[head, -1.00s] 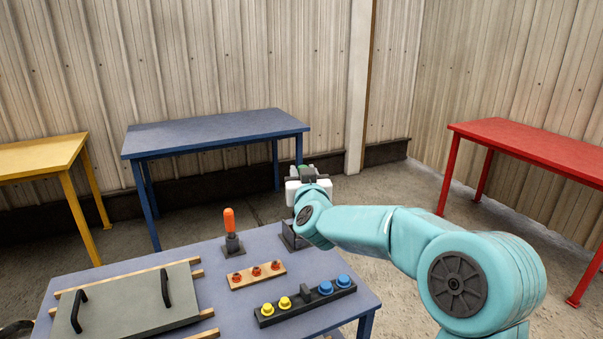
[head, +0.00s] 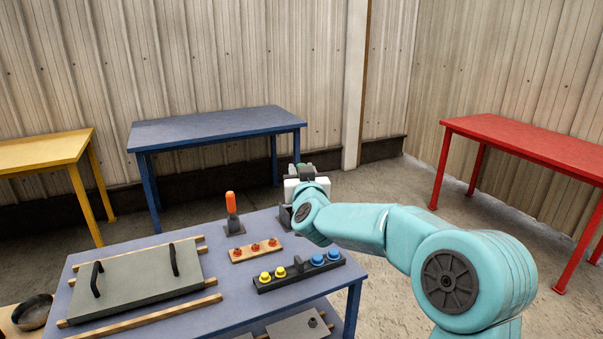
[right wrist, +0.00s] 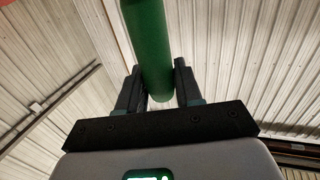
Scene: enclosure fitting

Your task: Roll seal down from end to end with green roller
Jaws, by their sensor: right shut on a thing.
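My right gripper (right wrist: 158,68) is shut on the green roller (right wrist: 150,38), whose smooth green cylinder stands up between the two fingers in the right wrist view. In the head view the right gripper (head: 305,174) is over the far right corner of the blue-grey work table (head: 215,268), beside a dark grey stand (head: 285,217). The roller is mostly hidden there, with only a trace of green at the gripper. I cannot pick out the seal. A grey panel (head: 137,282) with two black handles lies on wooden strips at the table's left. My left gripper is not in view.
An orange-handled tool (head: 230,203) stands in a dark holder. A wooden strip with red knobs (head: 255,250) and a black rack (head: 300,273) with yellow and blue pieces lie nearby. A dark round pan (head: 33,313) is at lower left. Blue, yellow and red tables stand behind.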

